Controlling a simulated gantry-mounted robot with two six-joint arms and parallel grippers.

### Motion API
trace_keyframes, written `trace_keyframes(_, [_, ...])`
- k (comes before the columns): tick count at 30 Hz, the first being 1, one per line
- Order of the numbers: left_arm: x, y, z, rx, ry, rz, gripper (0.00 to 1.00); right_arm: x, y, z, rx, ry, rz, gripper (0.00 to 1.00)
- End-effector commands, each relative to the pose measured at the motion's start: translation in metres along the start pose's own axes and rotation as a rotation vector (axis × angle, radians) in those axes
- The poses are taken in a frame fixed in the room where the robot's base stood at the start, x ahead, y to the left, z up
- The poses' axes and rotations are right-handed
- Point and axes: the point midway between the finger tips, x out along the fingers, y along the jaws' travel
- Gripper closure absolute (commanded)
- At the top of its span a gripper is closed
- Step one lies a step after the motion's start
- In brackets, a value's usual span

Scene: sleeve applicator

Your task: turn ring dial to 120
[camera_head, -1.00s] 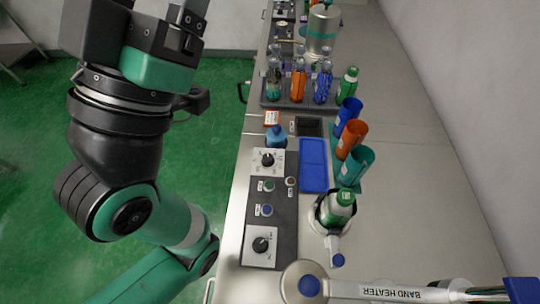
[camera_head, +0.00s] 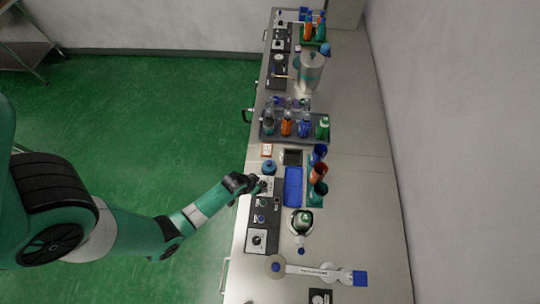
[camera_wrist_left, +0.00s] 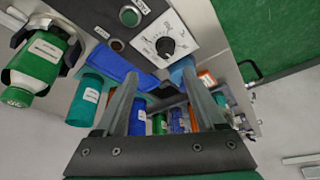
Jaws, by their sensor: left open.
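A dark control panel (camera_head: 264,213) carries two black dials on white scale plates. The near dial (camera_head: 257,240) is clear in the head view. The far dial's plate (camera_head: 268,180) is partly covered by my left gripper (camera_head: 262,185). In the left wrist view a black dial (camera_wrist_left: 165,46) sits on its white plate just beyond the tips of my left gripper (camera_wrist_left: 160,72). The fingers are apart with nothing between them, and the dial appears untouched. Its scale numbers are too small to read, and I cannot tell which dial is the ring dial. My right gripper is not in view.
Push buttons (camera_wrist_left: 129,16) sit beside the dial. A blue tray (camera_head: 293,187), coloured cups (camera_head: 318,172) and a green bottle (camera_head: 303,222) stand right of the panel. A rack of bottles (camera_head: 295,127) and a metal canister (camera_head: 311,71) stand farther back. Open counter lies right.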

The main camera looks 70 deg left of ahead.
Motion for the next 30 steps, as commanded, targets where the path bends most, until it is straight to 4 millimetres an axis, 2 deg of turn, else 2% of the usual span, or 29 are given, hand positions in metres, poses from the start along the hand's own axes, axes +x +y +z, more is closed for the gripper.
trace_keyframes(1, [-0.02,-0.005,0.001,-0.014,-0.015,-0.007,0.29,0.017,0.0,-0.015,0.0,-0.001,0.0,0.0])
trace_keyframes(3, [-0.024,-0.009,0.003,-0.024,-0.02,-0.011,0.29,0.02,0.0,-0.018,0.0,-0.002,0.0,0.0])
trace_keyframes(11, [-0.014,-0.01,0.003,-0.028,-0.017,-0.013,0.29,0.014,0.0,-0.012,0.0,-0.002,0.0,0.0])
trace_keyframes(14, [0.001,-0.01,0.004,-0.028,-0.018,-0.013,0.29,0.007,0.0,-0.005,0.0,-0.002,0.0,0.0])
trace_keyframes(24, [0.075,-0.011,0.005,-0.028,-0.017,-0.013,0.29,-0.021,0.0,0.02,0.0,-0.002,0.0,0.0])
trace_keyframes(30, [0.094,-0.011,0.004,-0.027,-0.015,-0.012,0.29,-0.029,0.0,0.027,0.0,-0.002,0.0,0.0])
